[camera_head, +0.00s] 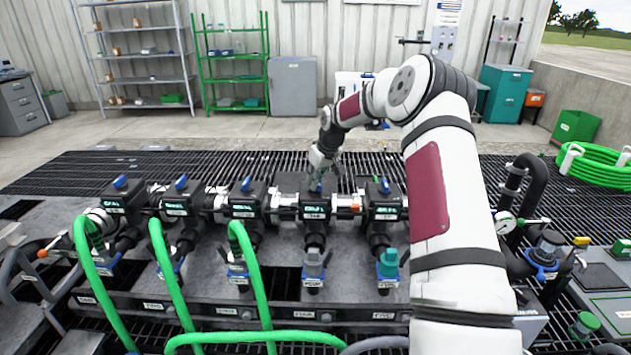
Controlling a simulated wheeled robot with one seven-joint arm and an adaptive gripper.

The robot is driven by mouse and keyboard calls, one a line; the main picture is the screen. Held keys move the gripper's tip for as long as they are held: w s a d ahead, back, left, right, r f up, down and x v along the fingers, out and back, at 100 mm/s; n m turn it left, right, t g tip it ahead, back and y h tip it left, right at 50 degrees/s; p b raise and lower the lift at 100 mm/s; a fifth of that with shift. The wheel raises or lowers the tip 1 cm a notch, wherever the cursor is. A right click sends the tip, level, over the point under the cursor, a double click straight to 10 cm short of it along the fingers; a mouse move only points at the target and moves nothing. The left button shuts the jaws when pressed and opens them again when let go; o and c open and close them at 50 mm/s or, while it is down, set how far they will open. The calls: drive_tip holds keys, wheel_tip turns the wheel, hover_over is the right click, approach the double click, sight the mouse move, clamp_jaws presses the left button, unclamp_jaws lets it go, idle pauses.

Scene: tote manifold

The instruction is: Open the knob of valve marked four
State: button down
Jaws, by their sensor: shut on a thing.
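A row of several black valves stands on the manifold, each with a blue knob on top and a green-lit face. My gripper (318,177) points down onto the valve second from the right (315,208). It is shut on that valve's blue knob (318,187), which the fingers partly hide. The label on this valve and the plate below it are too small to read surely. The rightmost valve (385,211) has its blue knob (384,185) free, close to the right of my gripper.
The other blue knobs (245,184) stand to the left. Green hoses (160,250) arch in front of the left valves. A black pipe with a gauge (505,222) stands to the right. Dark grating (220,163) lies behind the row, with shelves (235,60) and a cabinet (293,86) beyond.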

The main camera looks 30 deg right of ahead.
drive_tip(key=n+b, duration=0.1)
drive_tip(key=n, duration=0.1)
drive_tip(key=n+y+b, duration=0.1)
drive_tip(key=n+y, duration=0.1)
drive_tip(key=n, duration=0.1)
drive_tip(key=shift+w+d+f+n+g+b, duration=0.1)
drive_tip(key=shift+d+f+n+g+b, duration=0.05)
drive_tip(key=shift+f+n+g+b, duration=0.2)
drive_tip(key=n+b, duration=0.2)
drive_tip(key=n+g+y+b, duration=0.1)
drive_tip(key=n, duration=0.1)
drive_tip(key=shift+r+n+b, duration=0.2)
drive_tip(key=shift+n+b, duration=0.15)
drive_tip(key=shift+g, duration=0.25)
drive_tip(key=shift+y, duration=0.3)
drive_tip(key=c, duration=1.6)
unclamp_jaws()
drive_tip(key=shift+d+r, duration=0.25)
drive_tip(key=shift+r, duration=0.35)
drive_tip(key=v, duration=1)
drive_tip(key=shift+s+r, duration=0.25)
drive_tip(key=shift+r, duration=0.15)
